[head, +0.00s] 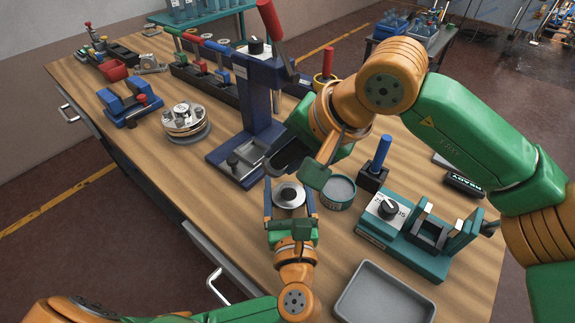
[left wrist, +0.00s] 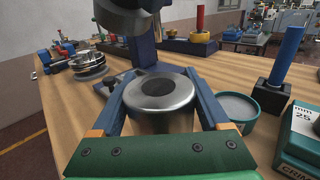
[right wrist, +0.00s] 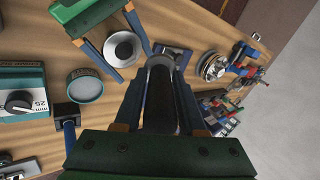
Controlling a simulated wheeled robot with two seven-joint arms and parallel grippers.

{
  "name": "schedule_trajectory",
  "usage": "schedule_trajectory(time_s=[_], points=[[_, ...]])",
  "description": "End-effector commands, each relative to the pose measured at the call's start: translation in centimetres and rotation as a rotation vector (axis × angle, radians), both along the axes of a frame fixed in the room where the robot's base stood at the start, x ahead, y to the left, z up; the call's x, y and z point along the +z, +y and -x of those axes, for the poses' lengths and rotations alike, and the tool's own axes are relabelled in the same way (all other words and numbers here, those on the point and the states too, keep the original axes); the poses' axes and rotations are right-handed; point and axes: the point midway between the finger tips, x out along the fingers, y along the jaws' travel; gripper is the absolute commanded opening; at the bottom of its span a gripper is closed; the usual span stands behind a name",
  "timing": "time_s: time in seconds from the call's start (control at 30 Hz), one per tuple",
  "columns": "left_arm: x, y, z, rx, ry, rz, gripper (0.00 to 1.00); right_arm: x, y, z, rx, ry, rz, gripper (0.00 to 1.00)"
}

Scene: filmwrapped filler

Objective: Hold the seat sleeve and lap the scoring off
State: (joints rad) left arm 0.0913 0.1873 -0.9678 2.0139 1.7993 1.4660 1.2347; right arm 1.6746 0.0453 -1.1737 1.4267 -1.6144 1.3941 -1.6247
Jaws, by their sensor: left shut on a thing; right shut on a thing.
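The seat sleeve (head: 289,195) is a silver metal cylinder with a dark bore, standing upright. My left gripper (head: 290,203) is shut on it, with blue fingers on either side; the left wrist view shows the sleeve (left wrist: 163,97) close up. My right gripper (right wrist: 160,100) is shut on a dark cylindrical tool (right wrist: 160,98) with a grey rim at its far end. In the head view this dark tool (head: 289,157) is just behind and above the sleeve, apart from it. The right gripper's fingers are partly hidden by its own wrist there.
A green tin of grey paste (head: 338,192) stands right of the sleeve. A blue-handled tool in a black block (head: 372,177), a teal dial fixture (head: 410,238) and a grey tray (head: 385,297) are further right. A blue press (head: 255,105) stands behind, silver discs (head: 186,119) to the left.

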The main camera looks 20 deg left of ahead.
Motion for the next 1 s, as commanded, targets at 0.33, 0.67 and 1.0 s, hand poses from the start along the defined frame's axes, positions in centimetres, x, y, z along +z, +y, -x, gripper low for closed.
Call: schedule_trajectory(time_s=[0.33, 0.67, 1.0], points=[[0.0, 0.0, 0.0, 0.000, 0.001, 0.000, 0.10, 3.2, 0.0, 0.0, 0.000, -0.001, -0.002, 0.00], [0.0, 0.0, 0.0, -0.001, 0.001, 0.000, 0.10, 4.0, 0.0, 0.0, 0.000, 0.000, -0.002, 0.00], [0.0, 0.0, 0.0, -0.001, 0.002, 0.001, 0.10, 4.0, 0.0, 0.0, 0.000, 0.000, -0.002, 0.00]])
